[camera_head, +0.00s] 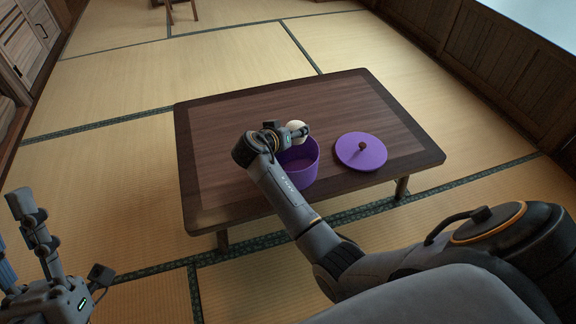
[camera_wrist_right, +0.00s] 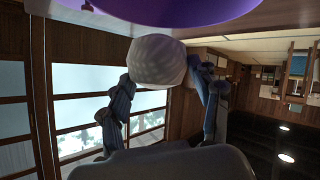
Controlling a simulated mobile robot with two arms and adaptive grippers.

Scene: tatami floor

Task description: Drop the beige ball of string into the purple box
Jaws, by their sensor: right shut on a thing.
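The beige ball of string (camera_head: 297,128) is held in my right gripper (camera_head: 291,133), above the far side of the purple box in the head view. In the right wrist view the ball (camera_wrist_right: 157,61) sits between the two fingers of my right gripper (camera_wrist_right: 165,85). The purple box (camera_head: 303,170) stands open on the low table, partly hidden by my right arm. Its purple surface also shows at the top of the right wrist view (camera_wrist_right: 190,14). My left gripper (camera_head: 30,235) is at the lower left, away from the table, with its fingers raised; its far finger is partly out of frame.
A round purple lid (camera_head: 361,151) with a brown knob lies on the table, right of the box. The dark wooden table (camera_head: 225,125) is otherwise clear. Tatami floor (camera_head: 120,80) surrounds it. Wooden cabinets (camera_head: 22,50) stand at the far left.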

